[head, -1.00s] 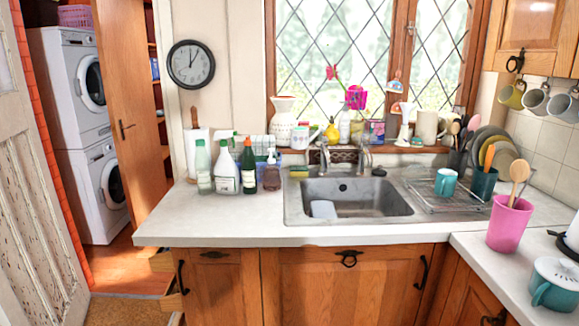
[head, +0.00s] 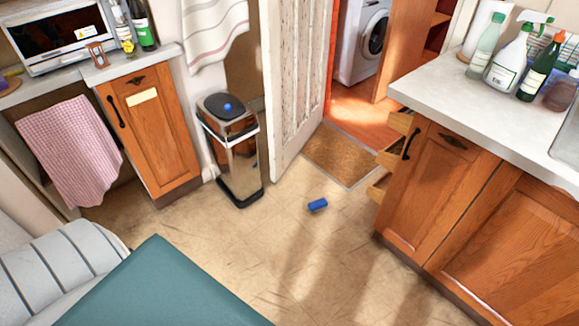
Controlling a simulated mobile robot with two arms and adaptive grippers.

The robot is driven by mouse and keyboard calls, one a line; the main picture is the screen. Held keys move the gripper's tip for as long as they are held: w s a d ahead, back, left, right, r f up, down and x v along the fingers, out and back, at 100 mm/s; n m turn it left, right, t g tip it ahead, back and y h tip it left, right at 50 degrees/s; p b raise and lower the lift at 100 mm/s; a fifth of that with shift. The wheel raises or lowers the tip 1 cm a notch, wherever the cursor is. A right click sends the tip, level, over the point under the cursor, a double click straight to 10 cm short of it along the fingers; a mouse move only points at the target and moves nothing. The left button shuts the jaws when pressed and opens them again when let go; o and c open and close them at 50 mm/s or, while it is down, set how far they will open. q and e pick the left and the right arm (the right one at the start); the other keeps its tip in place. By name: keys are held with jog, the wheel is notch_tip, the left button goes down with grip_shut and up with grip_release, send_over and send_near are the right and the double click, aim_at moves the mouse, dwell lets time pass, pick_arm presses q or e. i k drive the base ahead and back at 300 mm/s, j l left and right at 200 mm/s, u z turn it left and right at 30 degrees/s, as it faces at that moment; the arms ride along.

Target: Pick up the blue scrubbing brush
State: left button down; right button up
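Neither of my grippers is in view.
A metal bin (head: 236,160) stands left of the open white door (head: 298,80). A brown mat (head: 343,154) lies in the doorway. Wooden cabinets (head: 460,200) with partly open drawers bound the right. A teal flat surface (head: 160,290) fills the lower left. The floor around the blue object is clear.

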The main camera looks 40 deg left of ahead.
aim_at(321, 204)
jog(key=u, duration=0.8)
